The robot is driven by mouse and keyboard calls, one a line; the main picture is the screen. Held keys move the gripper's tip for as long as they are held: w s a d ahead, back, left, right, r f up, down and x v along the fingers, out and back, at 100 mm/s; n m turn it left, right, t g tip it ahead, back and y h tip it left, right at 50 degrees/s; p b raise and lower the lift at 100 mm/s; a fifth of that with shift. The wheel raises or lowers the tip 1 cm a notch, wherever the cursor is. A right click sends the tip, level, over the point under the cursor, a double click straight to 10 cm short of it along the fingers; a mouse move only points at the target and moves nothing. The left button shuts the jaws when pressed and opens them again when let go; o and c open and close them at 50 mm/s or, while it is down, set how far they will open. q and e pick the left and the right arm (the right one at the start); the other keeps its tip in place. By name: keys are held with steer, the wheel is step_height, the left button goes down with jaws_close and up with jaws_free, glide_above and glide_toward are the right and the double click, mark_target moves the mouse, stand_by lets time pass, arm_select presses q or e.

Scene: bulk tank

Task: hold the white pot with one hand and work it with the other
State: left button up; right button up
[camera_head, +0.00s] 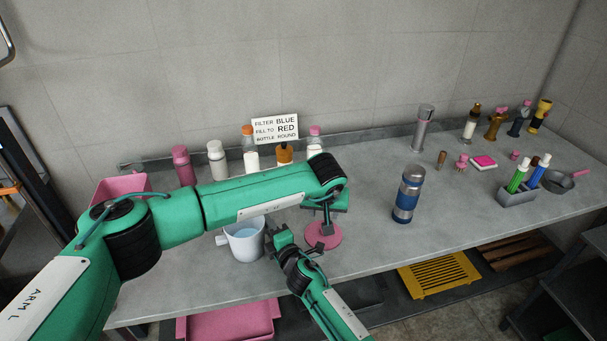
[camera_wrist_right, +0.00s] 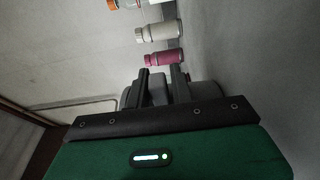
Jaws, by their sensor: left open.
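The white pot (camera_head: 246,243) stands upright on the grey bench, with pale blue liquid inside and a stub handle on its left side. My right gripper (camera_head: 274,238) is at the pot's right side. In the right wrist view its two fingers (camera_wrist_right: 163,82) stand a small gap apart around a grey, shaded part of what looks like the pot. My left gripper (camera_head: 326,218) is open and points down, to the right of the pot, over a round pink disc (camera_head: 332,240). The left fingertips are small and partly hidden in the head view.
Bottles and a sign (camera_head: 275,129) stand along the wall behind my left arm. A pink bin (camera_head: 120,187) is at the left. A blue and silver flask (camera_head: 408,194) stands to the right, with a marker holder (camera_head: 517,196) farther right. Bench between disc and flask is clear.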

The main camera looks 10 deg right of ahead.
steer(key=shift+o, duration=1.4)
steer(key=shift+s, duration=0.1)
